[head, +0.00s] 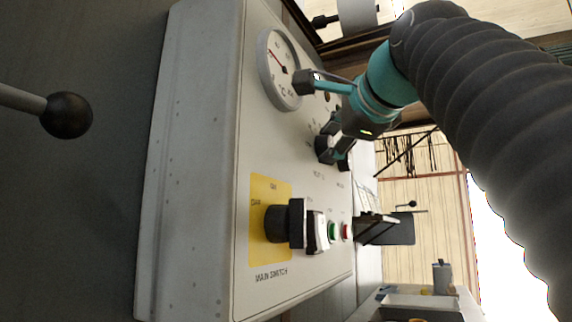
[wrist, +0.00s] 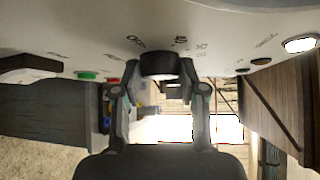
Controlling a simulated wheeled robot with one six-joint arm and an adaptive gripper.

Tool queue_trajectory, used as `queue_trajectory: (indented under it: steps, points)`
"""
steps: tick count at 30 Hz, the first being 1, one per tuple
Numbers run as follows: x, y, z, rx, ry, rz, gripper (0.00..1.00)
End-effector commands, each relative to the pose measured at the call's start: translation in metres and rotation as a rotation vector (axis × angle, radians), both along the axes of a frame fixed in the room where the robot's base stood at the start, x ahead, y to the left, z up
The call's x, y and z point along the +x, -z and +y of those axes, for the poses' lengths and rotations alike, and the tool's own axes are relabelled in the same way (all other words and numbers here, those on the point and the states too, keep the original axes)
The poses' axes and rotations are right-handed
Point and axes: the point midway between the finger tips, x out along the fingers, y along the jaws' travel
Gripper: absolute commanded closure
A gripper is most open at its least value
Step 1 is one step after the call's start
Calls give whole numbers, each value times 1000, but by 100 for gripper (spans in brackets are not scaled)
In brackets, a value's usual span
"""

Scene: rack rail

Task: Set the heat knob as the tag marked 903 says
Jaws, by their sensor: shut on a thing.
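The heat knob (wrist: 160,64) is a round black knob on the pale panel, with small printed marks around it in the wrist view. My gripper (wrist: 159,75) has one finger on each side of the knob and is shut on it. In the head view my gripper (head: 336,146) reaches the panel face below the gauge, and its fingers and wrist hide most of the knob. The knob's exact pointer setting cannot be read. I cannot make out a tag marked 903 in either view.
The panel (head: 205,130) carries a round gauge (head: 279,69), a black main switch (head: 283,222) on a yellow plate, a green button (head: 332,231) and a red button (head: 346,232). A black ball-ended lever (head: 67,115) sticks out at the left.

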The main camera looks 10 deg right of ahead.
Motion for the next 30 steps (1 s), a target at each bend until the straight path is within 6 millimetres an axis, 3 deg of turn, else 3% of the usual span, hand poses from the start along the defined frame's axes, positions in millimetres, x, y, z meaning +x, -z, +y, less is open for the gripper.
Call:
queue_trajectory:
  steps: [26, 27, 30]
  points:
    - [1, -1, 1, 52, -4, 68, 93]
    - [1, -1, 1, 52, -4, 68, 53]
    - [1, -1, 1, 50, -3, 68, 32]
